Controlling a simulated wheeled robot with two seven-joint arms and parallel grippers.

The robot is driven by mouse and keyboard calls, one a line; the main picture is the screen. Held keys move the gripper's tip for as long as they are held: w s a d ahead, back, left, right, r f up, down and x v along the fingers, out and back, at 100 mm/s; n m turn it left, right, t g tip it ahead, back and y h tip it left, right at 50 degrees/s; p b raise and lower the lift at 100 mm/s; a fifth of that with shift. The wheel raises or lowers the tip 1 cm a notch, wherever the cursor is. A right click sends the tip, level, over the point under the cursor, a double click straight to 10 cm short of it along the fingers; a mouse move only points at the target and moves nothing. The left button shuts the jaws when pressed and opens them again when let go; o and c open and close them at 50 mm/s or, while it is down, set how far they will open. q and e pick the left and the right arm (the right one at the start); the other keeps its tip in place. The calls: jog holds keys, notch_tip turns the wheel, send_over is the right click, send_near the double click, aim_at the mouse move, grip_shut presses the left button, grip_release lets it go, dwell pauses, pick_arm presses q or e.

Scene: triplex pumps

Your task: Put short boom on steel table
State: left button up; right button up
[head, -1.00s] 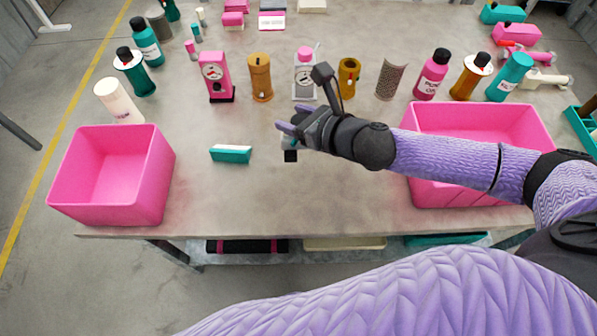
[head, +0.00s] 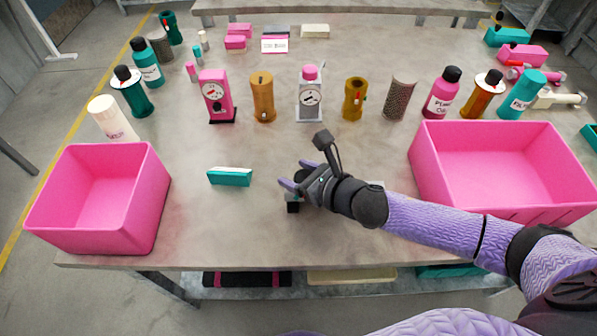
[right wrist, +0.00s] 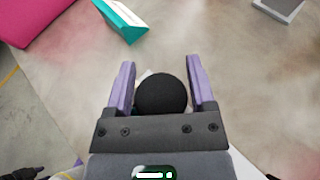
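My right gripper (head: 292,187) is low over the front middle of the grey-topped table (head: 250,235), which I take for the steel table. In the right wrist view its purple fingers (right wrist: 162,85) stand apart with a round black end (right wrist: 162,96) between them, seemingly gripped. I take this for the short boom; a dark blocky part (head: 293,206) shows below the gripper in the head view. The rest is hidden. Whether it touches the table is unclear. A dark shape, perhaps my left gripper (right wrist: 25,173), shows at the wrist view's lower left corner.
A teal-and-white block (head: 230,177) lies left of the gripper. Pink bins stand at the left (head: 95,240) and right (head: 500,165). Bottles and pump-like units, including a pink one (head: 216,95), line up behind. The tabletop between bins is mostly clear.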

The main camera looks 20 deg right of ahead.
jog(key=shift+o, duration=1.3)
jog(key=shift+r, duration=0.2)
jog(key=p+v, duration=0.2)
jog(key=v, duration=1)
